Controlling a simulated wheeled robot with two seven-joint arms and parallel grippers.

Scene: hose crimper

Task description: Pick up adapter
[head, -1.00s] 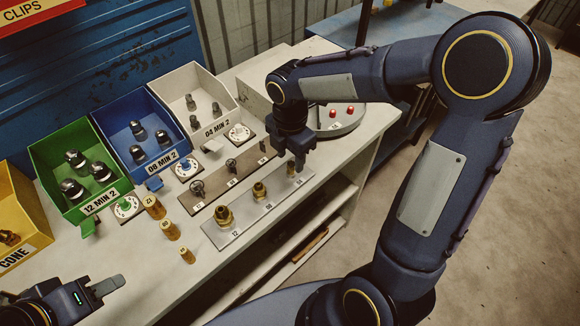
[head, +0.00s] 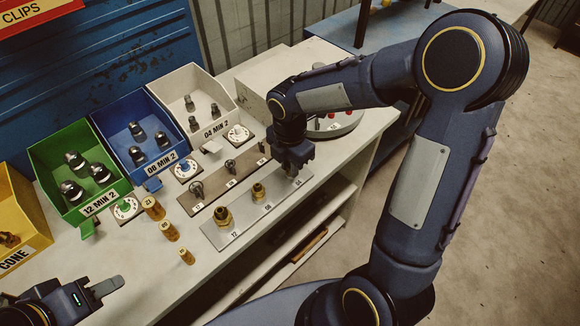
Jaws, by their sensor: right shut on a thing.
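Brass adapters stand upright on a silver plate (head: 240,218) marked 12, 08 and 04. The large adapter (head: 223,217) is at the 12 spot and the middle adapter (head: 258,191) at the 08 spot. My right gripper (head: 291,171) points down over the plate's far end, at the 04 spot. It is shut on the small adapter there, which the fingers hide almost wholly. My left gripper (head: 105,288) is at the lower left, above the bench and away from the adapters. Its fingers are seen side-on, so their gap does not show.
A brown plate (head: 212,197) with small dark fittings lies beside the silver one. Several brass cylinders (head: 169,231) stand left of it. Green (head: 105,197), blue (head: 168,151), white (head: 222,118) and yellow (head: 30,222) bins line the back. The bench's front edge is close to the silver plate.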

